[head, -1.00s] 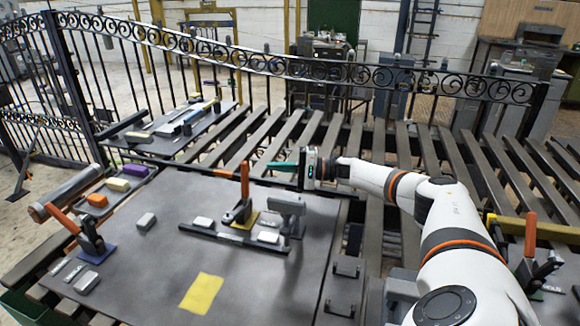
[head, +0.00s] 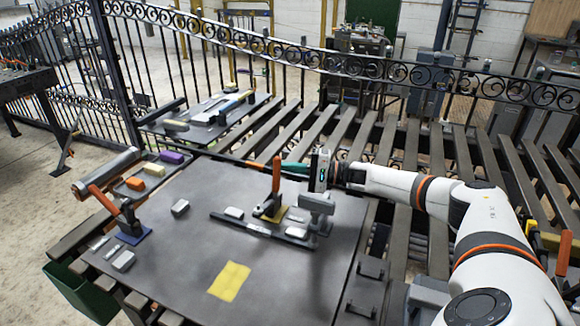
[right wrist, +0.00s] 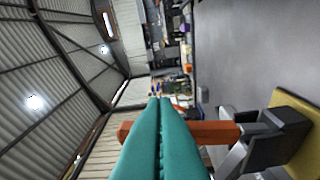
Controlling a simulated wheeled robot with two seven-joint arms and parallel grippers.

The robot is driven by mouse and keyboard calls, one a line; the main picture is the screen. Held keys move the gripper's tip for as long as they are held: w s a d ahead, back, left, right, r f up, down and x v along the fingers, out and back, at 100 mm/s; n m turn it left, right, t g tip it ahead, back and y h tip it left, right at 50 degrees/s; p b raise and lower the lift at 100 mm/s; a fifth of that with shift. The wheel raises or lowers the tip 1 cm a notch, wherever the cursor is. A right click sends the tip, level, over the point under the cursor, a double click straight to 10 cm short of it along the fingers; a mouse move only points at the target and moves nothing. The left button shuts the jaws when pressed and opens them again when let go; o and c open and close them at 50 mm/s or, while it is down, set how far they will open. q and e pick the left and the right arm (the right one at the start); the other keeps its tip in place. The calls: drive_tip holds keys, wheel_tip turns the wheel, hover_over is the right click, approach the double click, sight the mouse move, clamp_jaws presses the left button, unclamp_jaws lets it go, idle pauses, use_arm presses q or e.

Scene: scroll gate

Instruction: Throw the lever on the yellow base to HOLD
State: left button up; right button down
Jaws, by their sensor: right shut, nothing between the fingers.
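The lever on the yellow base has an orange handle (head: 276,176) standing nearly upright. Its yellow base (head: 268,213) sits on the grey board. My right gripper (head: 286,167) has teal fingers, pressed together and empty, pointing left close by the upper handle. In the right wrist view, the shut fingers (right wrist: 160,105) cross in front of the orange handle (right wrist: 215,132), with the yellow base (right wrist: 298,112) at the right. Whether they touch the handle I cannot tell. Lettering by this lever is too small to read. My left gripper is not in view.
A second orange lever on a blue base (head: 132,234) stands at the left. A grey post block (head: 318,206) stands just right of the yellow base, beside a dark rail (head: 245,227). A yellow patch (head: 229,281) lies on the board's open front part.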

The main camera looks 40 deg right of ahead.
drive_tip(key=shift+s+a+r+n+g+p, duration=0.3)
drive_tip(key=shift+a+n+p, duration=0.55)
drive_tip(key=shift+p, duration=1.1)
drive_tip(key=shift+s+a+r+n+g+p, duration=0.1)
drive_tip(key=shift+s+a+r+n+p, duration=0.45)
drive_tip(key=shift+n+p, duration=0.95)
drive_tip(key=shift+s+a+f+m+p, duration=0.1)
drive_tip(key=shift+a+f+m+p, duration=0.15)
drive_tip(key=shift+a+m+p, duration=0.4)
drive_tip(key=shift+d, duration=0.2)
drive_tip(key=b, duration=0.2)
approach(279, 169)
drive_tip(key=s, duration=0.2)
drive_tip(key=shift+v, duration=0.85)
